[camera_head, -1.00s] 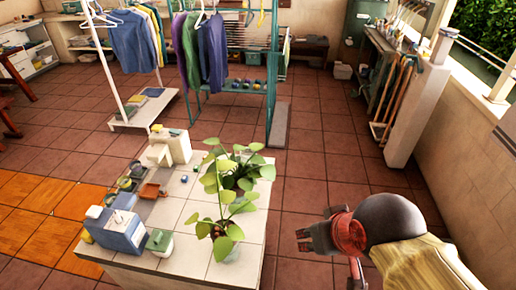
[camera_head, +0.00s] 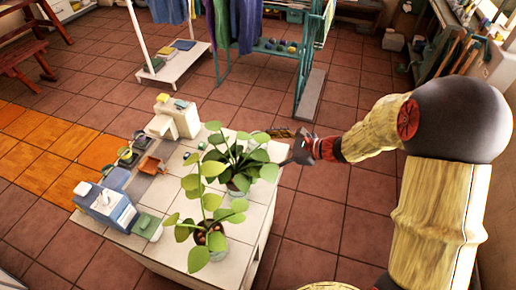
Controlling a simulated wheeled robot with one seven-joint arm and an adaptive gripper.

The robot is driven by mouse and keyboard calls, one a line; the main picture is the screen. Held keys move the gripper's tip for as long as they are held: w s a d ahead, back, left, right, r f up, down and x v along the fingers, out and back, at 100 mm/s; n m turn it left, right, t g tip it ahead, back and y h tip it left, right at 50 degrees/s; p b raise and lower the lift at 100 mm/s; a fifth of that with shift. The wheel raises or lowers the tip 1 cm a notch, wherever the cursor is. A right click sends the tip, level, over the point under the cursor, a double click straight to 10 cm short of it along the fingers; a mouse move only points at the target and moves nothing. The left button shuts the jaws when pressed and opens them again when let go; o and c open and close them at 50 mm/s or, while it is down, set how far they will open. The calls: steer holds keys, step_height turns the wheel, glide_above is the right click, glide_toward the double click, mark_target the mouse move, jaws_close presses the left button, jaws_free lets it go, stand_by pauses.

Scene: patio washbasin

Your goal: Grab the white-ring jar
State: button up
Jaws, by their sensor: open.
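My gripper (camera_head: 284,148) is open and empty, at the right edge of the tiled counter (camera_head: 236,262), next to the leaves of the rear potted plant (camera_head: 238,165). I cannot make out a jar with a clear white ring. Small round dark items (camera_head: 127,156) sit at the counter's left side, too small to tell apart. A small blue item (camera_head: 187,158) lies near the middle. The plants may hide other things behind them.
A white dispenser-like block (camera_head: 178,118), an orange-brown tray (camera_head: 151,166) and a blue-grey box (camera_head: 104,205) also stand there. Clothes racks are behind; the floor right of the counter is clear.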

mark_target(265, 146)
steer(key=w+f+m, duration=0.1)
steer(key=w+d+f+m+t, duration=0.1)
steer(key=w+f, duration=0.1)
steer(key=w+d+f+m, duration=0.1)
steer(key=m, duration=0.1)
steer(key=shift+w+f+t, duration=0.15)
steer(key=shift+f+t, duration=0.25)
steer(key=shift+w+f+h, duration=0.2)
steer(key=shift+f+h, duration=0.05)
steer(key=shift+h, duration=0.05)
steer(key=b+x, duration=0.1)
steer(key=x, duration=0.2)
steer(key=b+x, duration=0.2)
steer(key=x, duration=0.2)
steer(key=shift+w, duration=0.4)
steer(key=shift+r, duration=0.1)
steer(key=c, duration=0.3)
steer(key=c, duration=1)
